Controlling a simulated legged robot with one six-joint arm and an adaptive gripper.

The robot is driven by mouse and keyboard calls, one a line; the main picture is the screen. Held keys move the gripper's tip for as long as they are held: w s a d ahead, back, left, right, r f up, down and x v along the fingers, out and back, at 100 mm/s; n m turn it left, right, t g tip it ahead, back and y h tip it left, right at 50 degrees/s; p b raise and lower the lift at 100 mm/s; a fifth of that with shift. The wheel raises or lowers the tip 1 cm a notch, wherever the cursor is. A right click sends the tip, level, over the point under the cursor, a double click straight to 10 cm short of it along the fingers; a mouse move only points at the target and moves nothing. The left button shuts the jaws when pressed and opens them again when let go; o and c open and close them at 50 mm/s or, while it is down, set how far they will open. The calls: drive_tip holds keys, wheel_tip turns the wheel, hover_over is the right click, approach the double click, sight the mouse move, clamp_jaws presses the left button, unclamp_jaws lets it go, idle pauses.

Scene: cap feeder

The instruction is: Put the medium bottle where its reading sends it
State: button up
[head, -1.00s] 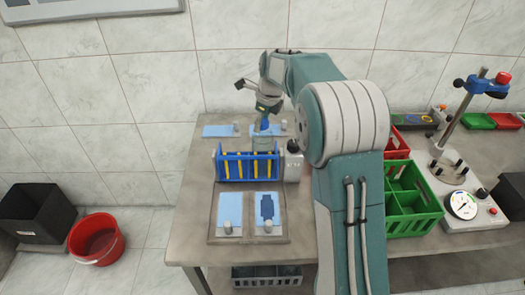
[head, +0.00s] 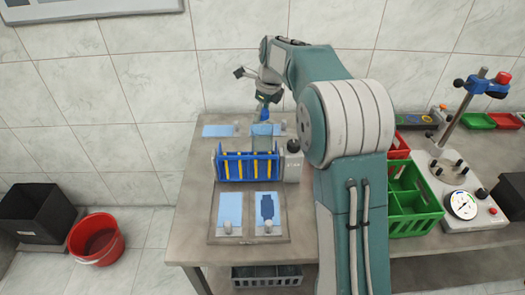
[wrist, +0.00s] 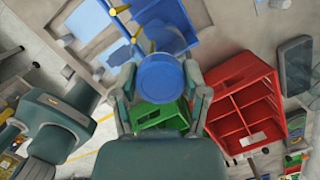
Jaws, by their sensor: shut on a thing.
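My gripper (head: 264,90) is shut on the blue-capped bottle and holds it upright behind the blue rack. In the head view the blue cap (head: 263,97) and a grey-blue bottle body (head: 262,130) show. I cannot tell the bottle's size. The white dial gauge (head: 463,205) stands on the tester at the far right; its reading is too small to read.
The blue rack (head: 232,169) with yellow strips stands below the gripper. A white box (head: 292,165) is beside it. A green crate (head: 415,220) and red crate (head: 398,148) stand to the right. Light-blue pads (head: 230,208) lie in front. A red bucket (head: 97,240) is on the floor.

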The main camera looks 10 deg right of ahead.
drive_tip(key=shift+r, duration=4.8)
